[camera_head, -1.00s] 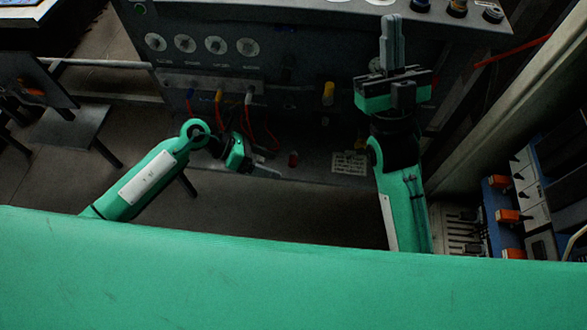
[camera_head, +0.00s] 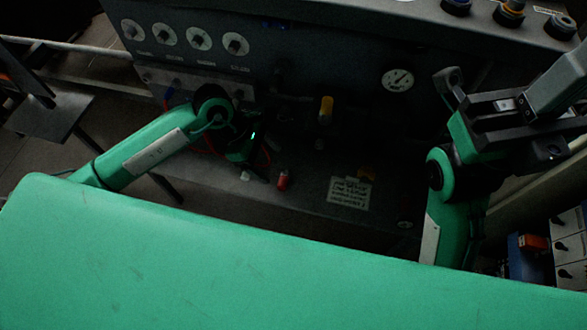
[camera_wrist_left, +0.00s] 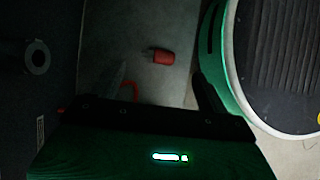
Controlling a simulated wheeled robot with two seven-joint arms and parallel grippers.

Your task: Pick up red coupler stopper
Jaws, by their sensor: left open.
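The red coupler stopper (camera_head: 282,180) stands on the grey ledge at the foot of the dark panel in the head view. In the left wrist view the stopper (camera_wrist_left: 162,56) shows beyond the gripper, roughly between the finger lines, with clear space around it. My left gripper (camera_head: 258,170) is just left of the stopper in the head view, dark and partly lost in shadow. In the left wrist view my left gripper (camera_wrist_left: 163,85) is open and empty, its fingers apart. My right gripper (camera_head: 560,85) is far right, raised; its finger gap is unclear.
A paper label (camera_head: 349,192) lies on the ledge right of the stopper. A yellow-topped fitting (camera_head: 325,110) stands behind it. Hoses hang at the left gripper. A pressure gauge (camera_head: 397,79) and several dials (camera_head: 198,38) sit on the panel. The ledge around the stopper is mostly free.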

